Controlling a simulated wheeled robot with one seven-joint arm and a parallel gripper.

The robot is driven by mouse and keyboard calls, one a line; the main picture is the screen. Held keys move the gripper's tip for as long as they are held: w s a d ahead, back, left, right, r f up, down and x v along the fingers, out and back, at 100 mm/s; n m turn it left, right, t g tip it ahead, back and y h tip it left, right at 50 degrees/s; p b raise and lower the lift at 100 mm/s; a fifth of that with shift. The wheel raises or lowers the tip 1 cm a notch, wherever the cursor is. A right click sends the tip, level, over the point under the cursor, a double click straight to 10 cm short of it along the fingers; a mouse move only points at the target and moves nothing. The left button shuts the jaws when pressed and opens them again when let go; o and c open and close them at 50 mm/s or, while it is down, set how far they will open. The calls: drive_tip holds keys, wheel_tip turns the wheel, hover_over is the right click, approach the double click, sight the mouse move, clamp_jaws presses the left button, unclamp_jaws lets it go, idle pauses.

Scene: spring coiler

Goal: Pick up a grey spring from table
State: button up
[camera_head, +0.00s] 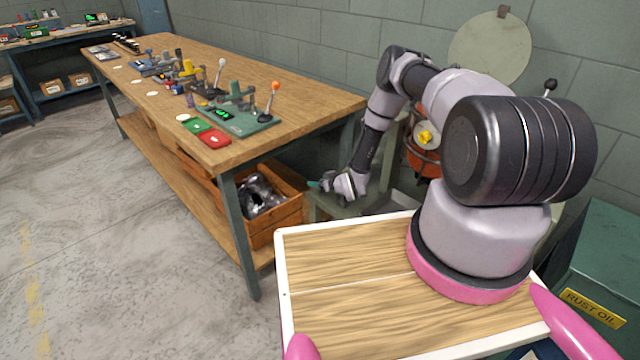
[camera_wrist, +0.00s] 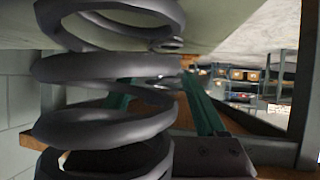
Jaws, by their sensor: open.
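A grey spring (camera_wrist: 105,72) fills the left of the wrist view, very close to the camera, with its thick coils stacked up the picture. My gripper (camera_wrist: 160,85) is open, with two green fingers apart. The spring's coils cover much of the left finger; the right finger shows clear beside them. I cannot tell whether the spring touches a finger. In the head view, my gripper (camera_head: 318,185) is low beside the wooden bench, its teal fingertips pointing left. The spring cannot be made out there.
The wooden workbench (camera_head: 320,98) holds several clamps and levers. Under its near end is a wooden crate (camera_head: 288,226) of dark metal parts. A green box labelled "RUST OIL" (camera_head: 595,308) stands at the right. The wall is close behind my arm; the floor at left is clear.

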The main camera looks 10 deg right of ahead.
clamp_jaws()
